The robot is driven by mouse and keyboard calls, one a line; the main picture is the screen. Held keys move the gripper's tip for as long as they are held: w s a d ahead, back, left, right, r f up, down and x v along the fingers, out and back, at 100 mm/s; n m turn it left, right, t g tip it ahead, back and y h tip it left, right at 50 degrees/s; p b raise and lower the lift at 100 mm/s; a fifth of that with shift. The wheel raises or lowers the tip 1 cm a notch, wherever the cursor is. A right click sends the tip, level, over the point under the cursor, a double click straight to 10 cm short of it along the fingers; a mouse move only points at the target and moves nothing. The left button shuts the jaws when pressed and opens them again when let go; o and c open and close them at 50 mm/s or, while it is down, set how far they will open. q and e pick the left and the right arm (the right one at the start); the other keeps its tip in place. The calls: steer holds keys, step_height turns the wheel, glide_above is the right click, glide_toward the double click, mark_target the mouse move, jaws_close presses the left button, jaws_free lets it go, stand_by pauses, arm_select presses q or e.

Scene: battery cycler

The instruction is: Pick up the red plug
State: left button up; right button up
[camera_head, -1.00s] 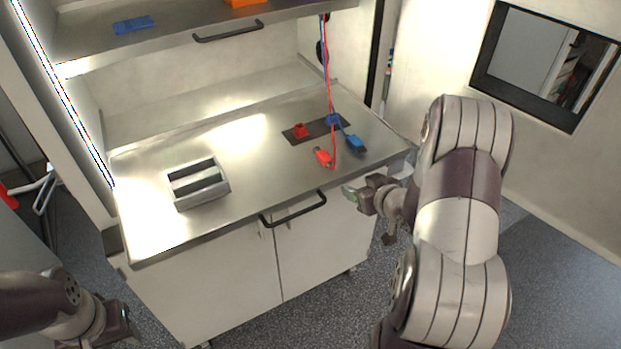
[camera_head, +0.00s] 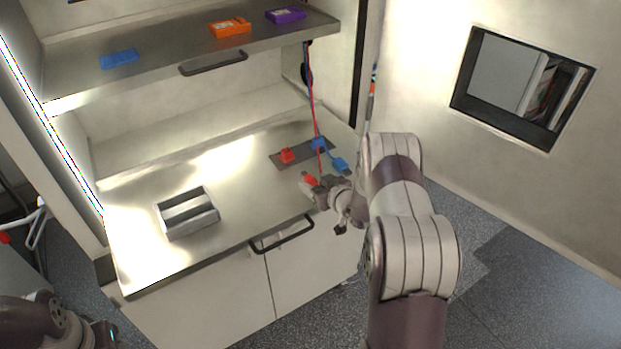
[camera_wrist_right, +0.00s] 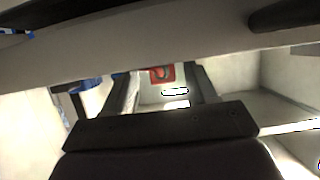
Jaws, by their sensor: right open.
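The red plug (camera_head: 309,179) hangs on its red cable near the worktop's front right edge. It is partly hidden by my right gripper (camera_head: 316,192), which is right beside it. In the right wrist view, the open fingers of my right gripper (camera_wrist_right: 165,90) have a red part (camera_wrist_right: 161,74) between them in the picture. I cannot tell there whether it is the plug or the socket, or how far off it is. My left gripper (camera_head: 103,335) is at the bottom left corner, mostly cut off, away from the worktop.
The red socket (camera_head: 287,156) and blue socket (camera_head: 318,144) sit on a dark plate behind the plug. The blue plug (camera_head: 338,165) is close to the right. A metal holder (camera_head: 188,213) stands on the worktop's left. A black handle (camera_head: 283,236) juts out in front.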

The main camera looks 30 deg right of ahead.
steer(key=shift+s, duration=0.1)
steer(key=shift+s+a+r, duration=0.1)
steer(key=shift+a+r, duration=0.05)
steer(key=shift+a, duration=0.05)
steer(key=c, duration=0.4)
steer(key=shift+s, duration=0.1)
jaws_close()
arm_select(q)
steer(key=shift+s+a, duration=0.15)
steer(key=shift+s, duration=0.05)
arm_select(e)
steer(key=r, duration=0.1)
steer(key=r+b, duration=0.2)
steer(key=r, duration=0.1)
steer(key=shift+d, duration=0.25)
arm_select(q)
step_height(320, 180, down, 4)
steer(key=shift+f+b, duration=0.1)
steer(key=shift+b, duration=1.05)
arm_select(e)
steer(key=s+d+r, duration=0.6)
steer(key=s+r, duration=0.1)
steer(key=s, duration=0.2)
steer(key=shift+s+d, duration=0.15)
steer(key=shift+s, duration=0.05)
